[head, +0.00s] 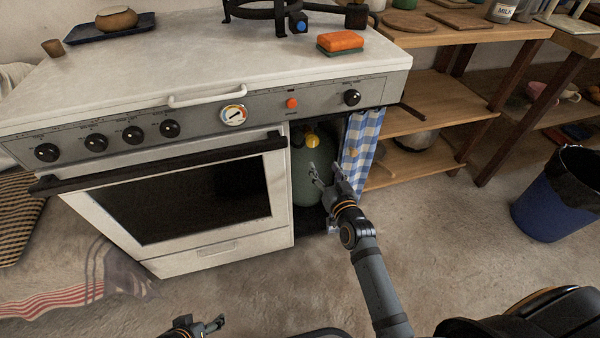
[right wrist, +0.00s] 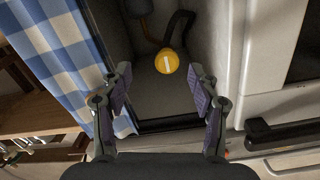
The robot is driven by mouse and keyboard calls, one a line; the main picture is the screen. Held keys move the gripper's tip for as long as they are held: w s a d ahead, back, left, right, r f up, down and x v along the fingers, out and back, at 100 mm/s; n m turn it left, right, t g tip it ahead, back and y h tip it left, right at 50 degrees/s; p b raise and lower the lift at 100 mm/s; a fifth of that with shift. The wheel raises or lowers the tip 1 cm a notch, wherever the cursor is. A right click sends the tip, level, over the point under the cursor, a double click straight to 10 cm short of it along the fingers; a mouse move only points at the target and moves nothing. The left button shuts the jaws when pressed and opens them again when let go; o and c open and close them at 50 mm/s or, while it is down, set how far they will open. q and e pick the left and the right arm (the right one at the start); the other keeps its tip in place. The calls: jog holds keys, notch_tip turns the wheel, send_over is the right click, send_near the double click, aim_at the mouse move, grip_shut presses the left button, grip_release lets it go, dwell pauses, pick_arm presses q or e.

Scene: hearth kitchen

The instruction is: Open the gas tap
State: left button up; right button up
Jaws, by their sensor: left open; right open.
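The gas tap is a round yellow knob (head: 312,140) on top of a grey-green gas cylinder (head: 304,178), inside the open compartment at the stove's right end. In the right wrist view the knob (right wrist: 167,63) faces me with a pale bar across it, between and beyond the fingertips. My right gripper (head: 326,177) is open and empty in front of the cylinder, below the knob and apart from it; its spread fingers also show in the right wrist view (right wrist: 168,88). My left gripper (head: 202,326) is open at the bottom edge, far from the tap and partly cut off.
A blue checked curtain (head: 362,150) hangs at the compartment's right side. The white oven (head: 215,250) with a dark handle bar borders its left. Wooden shelves (head: 435,115) and a blue bin (head: 550,205) stand to the right.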

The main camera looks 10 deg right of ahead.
aim_at(313, 145)
jog(key=shift+t, duration=0.4)
jog(key=w, duration=0.1)
jog(key=w+r, duration=0.1)
jog(key=w, duration=0.1)
jog(key=w+r+b, duration=0.1)
jog(key=w, duration=0.1)
jog(key=shift+a, duration=0.4)
jog(key=w+b, duration=0.1)
jog(key=w, duration=0.4)
jog(key=shift+w+a+f, duration=0.1)
pick_arm(q)
jog(key=w+a+r+t, duration=0.1)
jog(key=w+r+t, duration=0.5)
jog(key=w+r, duration=0.3)
jog(key=shift+w+r+t, duration=0.25)
jog(key=shift+w+t, duration=0.15)
jog(key=shift+w, duration=0.6)
pick_arm(e)
jog(key=shift+w, duration=0.15)
jog(key=c, duration=1.2)
